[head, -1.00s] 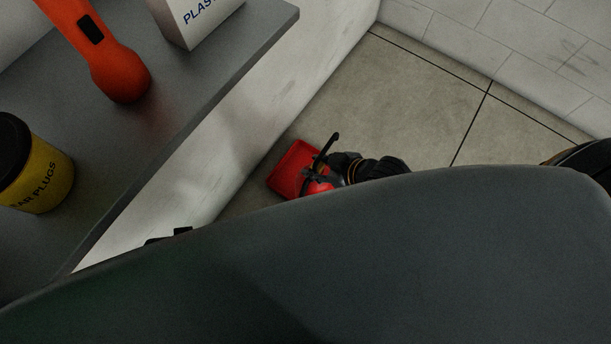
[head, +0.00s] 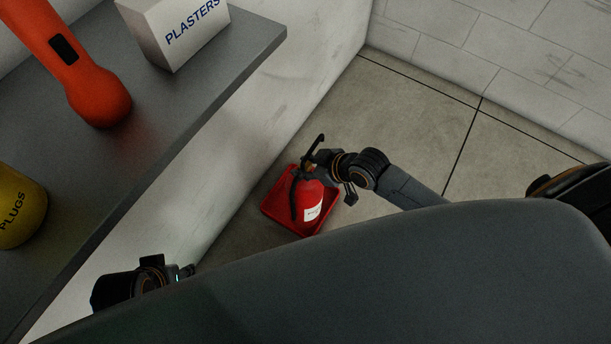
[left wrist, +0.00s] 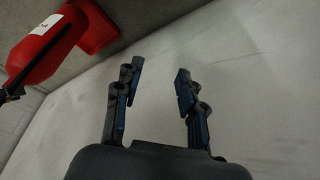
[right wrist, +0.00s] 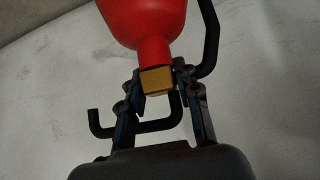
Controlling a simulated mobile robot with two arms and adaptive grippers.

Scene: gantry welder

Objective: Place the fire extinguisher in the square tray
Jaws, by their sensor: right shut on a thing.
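The red fire extinguisher (head: 309,203) with a white label stands in or just above the red square tray (head: 276,206) on the floor by the white wall; I cannot tell whether its base touches. In the right wrist view, my right gripper (right wrist: 157,82) is shut on the brass neck below the extinguisher's red body (right wrist: 145,22), with the black handle and hose beside it. In the head view my right gripper (head: 318,162) is at its top. My left gripper (left wrist: 157,78) is open and empty near the wall. The extinguisher (left wrist: 40,52) and tray (left wrist: 92,24) show at upper left there.
A grey shelf (head: 185,120) juts out at the left, above the floor. It bears an orange flashlight (head: 95,90), a white plasters box (head: 178,35) and a yellow ear plugs tub (head: 20,212). Tiled floor (head: 410,120) is clear behind the right arm.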

